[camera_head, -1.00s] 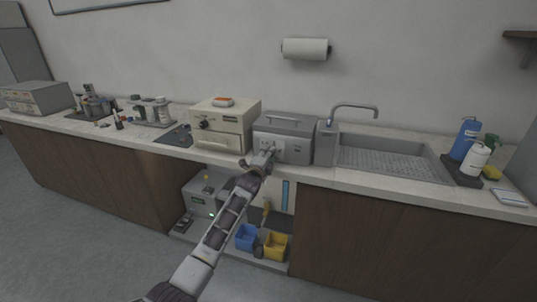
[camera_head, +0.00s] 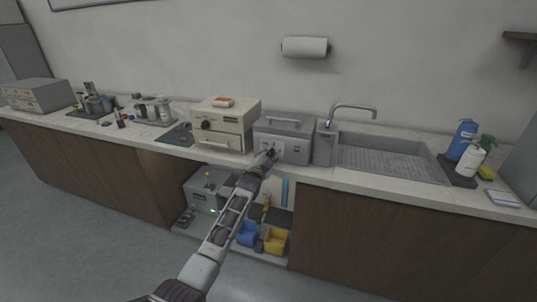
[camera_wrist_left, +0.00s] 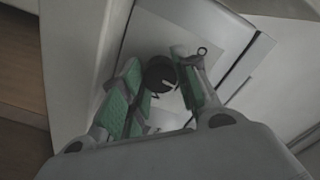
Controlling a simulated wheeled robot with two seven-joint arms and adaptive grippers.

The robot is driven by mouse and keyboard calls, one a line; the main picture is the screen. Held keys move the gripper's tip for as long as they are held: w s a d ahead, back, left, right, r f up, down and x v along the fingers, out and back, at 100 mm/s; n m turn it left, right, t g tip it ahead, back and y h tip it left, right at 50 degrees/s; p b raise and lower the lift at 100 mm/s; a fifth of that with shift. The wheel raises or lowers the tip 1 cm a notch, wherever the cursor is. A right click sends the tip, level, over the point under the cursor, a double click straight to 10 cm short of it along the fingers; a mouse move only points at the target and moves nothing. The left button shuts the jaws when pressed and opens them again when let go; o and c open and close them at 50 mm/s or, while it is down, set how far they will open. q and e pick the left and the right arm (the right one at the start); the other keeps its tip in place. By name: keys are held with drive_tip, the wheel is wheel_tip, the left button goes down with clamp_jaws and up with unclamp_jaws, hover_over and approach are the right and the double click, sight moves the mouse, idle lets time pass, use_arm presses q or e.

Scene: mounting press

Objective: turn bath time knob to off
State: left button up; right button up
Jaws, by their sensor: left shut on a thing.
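The bath (camera_head: 290,124) is a grey box with a handled lid on the counter, left of the sink. In the head view the gripper hides most of the knob. My right gripper is not in view.
A cream oven-like unit (camera_head: 223,125) stands just left of the bath. The sink (camera_head: 390,158) is to the right. Below the counter are a grey machine (camera_head: 203,190), a blue bin (camera_head: 247,233) and a yellow bin (camera_head: 275,240).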

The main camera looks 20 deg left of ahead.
use_arm(q)
drive_tip(key=n+p, duration=0.2)
drive_tip(key=n, duration=0.2)
drive_tip(key=shift+f+n, duration=0.1)
drive_tip(key=shift+n, duration=0.2)
drive_tip(key=shift+f+n+p, duration=0.1)
drive_tip(key=shift+n+p, duration=0.45)
drive_tip(key=shift+n, duration=1.55)
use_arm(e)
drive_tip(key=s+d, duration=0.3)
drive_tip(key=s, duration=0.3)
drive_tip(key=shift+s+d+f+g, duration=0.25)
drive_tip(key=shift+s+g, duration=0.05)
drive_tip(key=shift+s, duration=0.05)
use_arm(q)
drive_tip(key=o, duration=1)
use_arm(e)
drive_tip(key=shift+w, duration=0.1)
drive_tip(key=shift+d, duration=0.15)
